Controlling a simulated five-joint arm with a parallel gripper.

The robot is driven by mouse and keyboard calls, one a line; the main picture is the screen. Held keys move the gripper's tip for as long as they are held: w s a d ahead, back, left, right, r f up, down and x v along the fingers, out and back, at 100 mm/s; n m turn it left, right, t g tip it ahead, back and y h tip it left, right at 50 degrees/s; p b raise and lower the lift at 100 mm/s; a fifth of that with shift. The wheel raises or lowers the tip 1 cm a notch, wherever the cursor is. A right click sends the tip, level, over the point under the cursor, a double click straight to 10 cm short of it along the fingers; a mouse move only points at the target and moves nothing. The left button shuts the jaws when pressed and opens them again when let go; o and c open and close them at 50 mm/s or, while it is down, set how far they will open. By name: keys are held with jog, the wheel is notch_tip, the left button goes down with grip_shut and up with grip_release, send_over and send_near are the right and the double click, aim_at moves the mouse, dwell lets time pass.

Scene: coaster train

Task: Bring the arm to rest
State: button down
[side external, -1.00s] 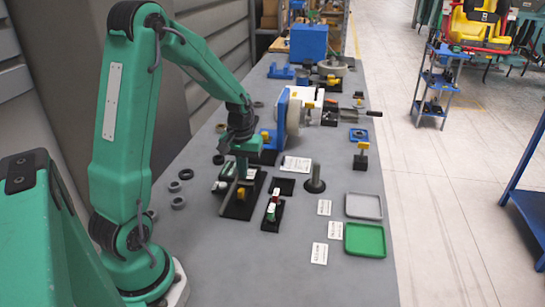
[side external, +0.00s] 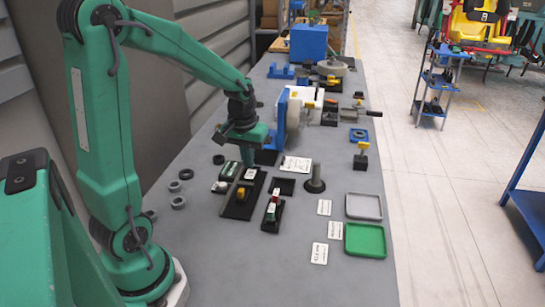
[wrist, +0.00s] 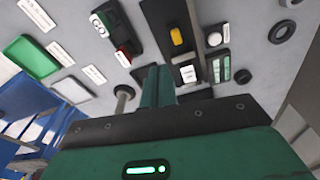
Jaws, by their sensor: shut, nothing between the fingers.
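My gripper (side external: 247,163) is shut and empty. It points down above the far end of a black board on the grey bench, near the blue plate and white drum of a machine. In the wrist view my gripper's fingers (wrist: 157,80) are together, with nothing between them. The black board (side external: 235,209) carries a yellow block (side external: 240,193) and a white label. Whether the fingertips touch anything below cannot be told from the side.
A green tray (side external: 365,240) and a grey tray (side external: 363,206) lie at the bench's right edge, beside white cards (side external: 320,253). A grey post (side external: 316,177) and a small board with red and green pieces (side external: 271,212) stand nearby. The blue plate (side external: 280,118) is close behind my gripper.

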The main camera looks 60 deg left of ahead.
jog(key=s+d+r+m+t, duration=0.4)
jog(key=s+d+r+m, duration=0.3)
jog(key=s+d+r, duration=0.4)
jog(key=d, duration=0.2)
jog(key=shift+d, duration=0.4)
